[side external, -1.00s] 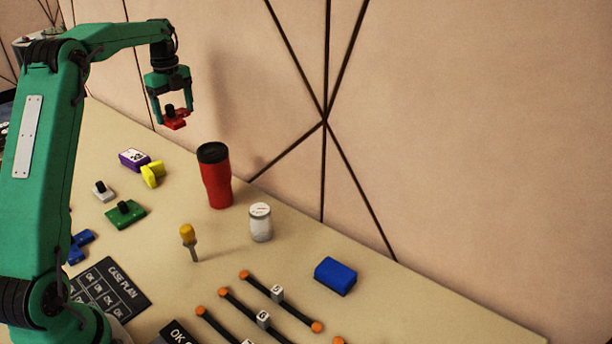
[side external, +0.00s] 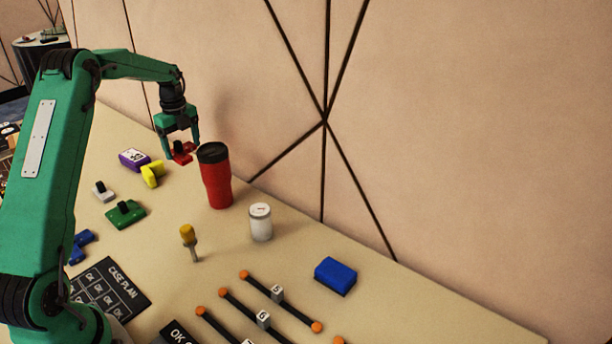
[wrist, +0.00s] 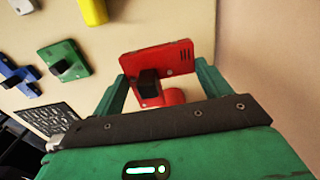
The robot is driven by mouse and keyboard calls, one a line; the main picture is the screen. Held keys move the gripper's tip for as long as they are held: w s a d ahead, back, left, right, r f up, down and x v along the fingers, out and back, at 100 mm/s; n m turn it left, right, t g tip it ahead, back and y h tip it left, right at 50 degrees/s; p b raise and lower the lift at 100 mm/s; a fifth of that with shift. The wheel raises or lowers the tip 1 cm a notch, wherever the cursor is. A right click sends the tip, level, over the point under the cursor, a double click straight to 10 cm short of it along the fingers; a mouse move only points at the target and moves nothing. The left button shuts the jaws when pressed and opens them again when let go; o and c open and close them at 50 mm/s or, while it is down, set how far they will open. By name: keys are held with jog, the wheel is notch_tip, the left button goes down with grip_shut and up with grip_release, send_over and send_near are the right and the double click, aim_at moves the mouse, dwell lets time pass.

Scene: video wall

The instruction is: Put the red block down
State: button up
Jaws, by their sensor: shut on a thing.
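The red block (side external: 183,153) has a dark knob on it and is held above the table. My gripper (side external: 181,148) is shut on it, with one green finger on each side. In the wrist view the red block (wrist: 157,65) sits between the fingertips of my gripper (wrist: 160,80). In the side view it hangs just left of the red tumbler's lid and near the yellow block. Its exact height above the table is hard to tell.
A red tumbler (side external: 216,180) with a black lid stands close to the right. Purple (side external: 133,159), yellow (side external: 152,174), white (side external: 103,192) and green (side external: 125,213) blocks lie to the left. A white jar (side external: 260,222), a screwdriver (side external: 188,237) and a blue block (side external: 335,276) lie nearer the front.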

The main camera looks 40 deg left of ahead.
aim_at(191, 183)
jog(key=shift+f, duration=4.95)
jog(key=shift+f, duration=0.1)
jog(key=o, duration=1.1)
jog(key=shift+o, duration=0.2)
notch_tip(191, 183, up, 12)
jog(key=shift+r, duration=0.1)
